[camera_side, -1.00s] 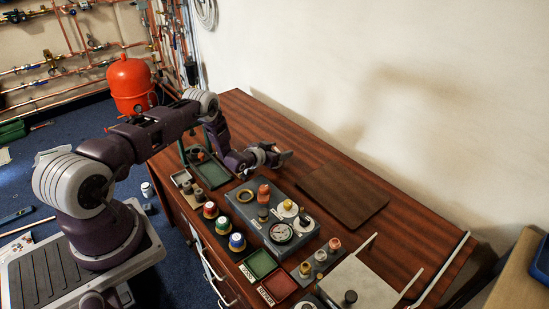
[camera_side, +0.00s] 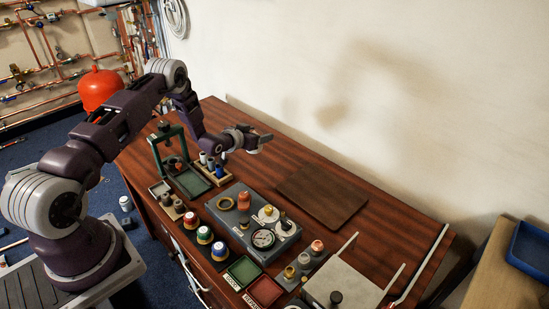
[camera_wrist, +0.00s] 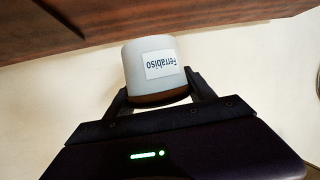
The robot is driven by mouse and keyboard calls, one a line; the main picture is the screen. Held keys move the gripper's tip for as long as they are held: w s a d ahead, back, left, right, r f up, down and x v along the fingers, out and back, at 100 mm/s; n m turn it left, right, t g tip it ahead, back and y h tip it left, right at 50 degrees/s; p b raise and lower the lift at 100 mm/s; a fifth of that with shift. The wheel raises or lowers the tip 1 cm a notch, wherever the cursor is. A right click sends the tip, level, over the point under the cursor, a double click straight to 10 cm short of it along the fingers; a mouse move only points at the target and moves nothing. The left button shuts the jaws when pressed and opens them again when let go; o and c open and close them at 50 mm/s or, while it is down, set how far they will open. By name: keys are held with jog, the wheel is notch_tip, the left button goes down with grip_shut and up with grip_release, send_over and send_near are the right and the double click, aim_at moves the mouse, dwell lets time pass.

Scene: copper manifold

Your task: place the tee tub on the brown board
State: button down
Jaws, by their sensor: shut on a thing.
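My gripper (camera_side: 262,143) is above the far part of the bench, behind and left of the brown board (camera_side: 322,196). In the wrist view my gripper (camera_wrist: 158,98) is shut on a white tub (camera_wrist: 155,65) with a brown band at its near end. Its label reads "Ferrabiso", upside down in that view. I cannot tell from the label whether this is the tee tub. The tub is not clear in the side view. The brown board lies flat and bare on the bench.
A grey gauge box (camera_side: 253,222) stands left of the board. A green press frame (camera_side: 166,150) stands at the back left. Bare bench surrounds the board's far side.

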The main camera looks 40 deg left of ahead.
jog(key=w+d+r+m+h, duration=0.1)
jog(key=w+d, duration=0.2)
jog(key=d, duration=0.4)
jog(key=w+d+m+h, duration=0.1)
jog(key=w+d, duration=0.2)
jog(key=d, duration=0.4)
jog(key=h, duration=0.1)
send_over(327, 188)
jog(key=shift+m+t, duration=0.3)
notch_tip(327, 188, down, 9)
jog(key=shift+r, duration=0.15)
jog(key=shift+f, duration=0.3)
jog(key=shift+f, duration=0.15)
jog(key=shift+c, duration=1.6)
grip_release()
